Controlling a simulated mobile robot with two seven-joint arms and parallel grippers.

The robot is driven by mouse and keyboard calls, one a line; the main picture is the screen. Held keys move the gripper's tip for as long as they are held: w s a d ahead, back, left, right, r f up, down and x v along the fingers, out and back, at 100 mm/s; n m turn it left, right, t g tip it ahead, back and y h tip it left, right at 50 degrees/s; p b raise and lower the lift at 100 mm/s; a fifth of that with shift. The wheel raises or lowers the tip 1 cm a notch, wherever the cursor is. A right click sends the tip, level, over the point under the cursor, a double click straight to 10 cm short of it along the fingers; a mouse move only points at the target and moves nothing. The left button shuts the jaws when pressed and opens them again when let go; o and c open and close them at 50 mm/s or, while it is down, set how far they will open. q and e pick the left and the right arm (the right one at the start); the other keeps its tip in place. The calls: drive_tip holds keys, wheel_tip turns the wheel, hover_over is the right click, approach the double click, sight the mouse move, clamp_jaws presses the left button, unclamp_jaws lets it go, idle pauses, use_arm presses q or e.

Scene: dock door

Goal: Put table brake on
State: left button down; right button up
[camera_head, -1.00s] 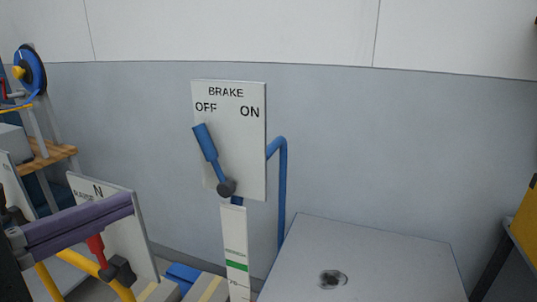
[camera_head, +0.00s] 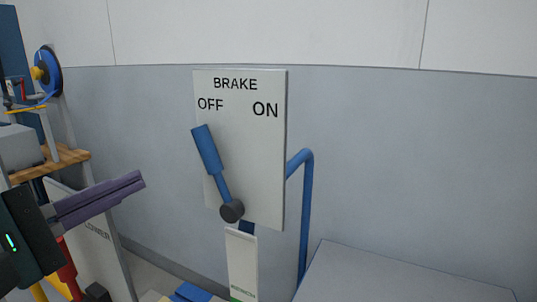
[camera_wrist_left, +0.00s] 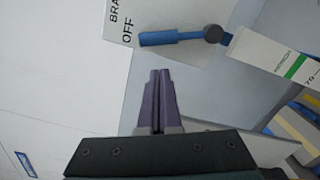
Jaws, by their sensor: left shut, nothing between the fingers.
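The brake panel (camera_head: 258,160) is a white upright plate marked BRAKE, with OFF on the left and ON on the right. Its blue lever (camera_head: 207,150) leans up to the left, toward OFF, from a dark pivot (camera_head: 231,211). The lever also shows in the left wrist view (camera_wrist_left: 172,38), beyond the fingertips. My left gripper (camera_head: 141,179) has purple fingers, shut and empty, left of the lever and apart from it. It also shows in the left wrist view (camera_wrist_left: 160,73). My right gripper is not in view.
A white panel (camera_head: 95,235) with a red lever (camera_head: 67,264) stands behind and below my left gripper. A blue bent pipe (camera_head: 306,200) runs right of the brake panel. A grey flat surface (camera_head: 390,275) lies at lower right. A wooden shelf (camera_head: 60,160) is at left.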

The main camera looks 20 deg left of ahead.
sight(216, 170)
use_arm(q)
drive_tip(key=w+d, duration=0.1)
drive_tip(key=w, duration=0.8)
drive_tip(key=shift+r+p, duration=0.15)
drive_tip(key=shift+p, duration=0.25)
drive_tip(key=shift+d, duration=0.1)
drive_tip(key=shift+d+r+m+p, duration=0.25)
drive_tip(key=shift+m+p, duration=0.15)
drive_tip(key=shift+p, duration=0.15)
drive_tip(key=shift+d+r, duration=0.1)
drive_tip(key=d+m+p, duration=0.1)
drive_tip(key=d+r+m+p, duration=0.1)
drive_tip(key=m+p, duration=0.1)
drive_tip(key=d+m+p, duration=0.1)
drive_tip(key=p, duration=0.1)
drive_tip(key=shift+s+d+r, duration=0.2)
drive_tip(key=shift+d+r, duration=0.1)
drive_tip(key=shift+r, duration=0.05)
drive_tip(key=shift+d+m+p, duration=0.95)
drive_tip(key=shift+m+p, duration=0.05)
drive_tip(key=shift+m, duration=0.2)
drive_tip(key=shift+s+d+f+m+p, duration=0.1)
drive_tip(key=shift+d+m+p, duration=0.2)
drive_tip(key=shift+d+m, duration=0.2)
drive_tip(key=shift+s+d+f+m+p, duration=0.1)
drive_tip(key=shift+d+m+p, duration=0.15)
drive_tip(key=shift+d+m, duration=0.25)
drive_tip(key=shift+a, duration=0.1)
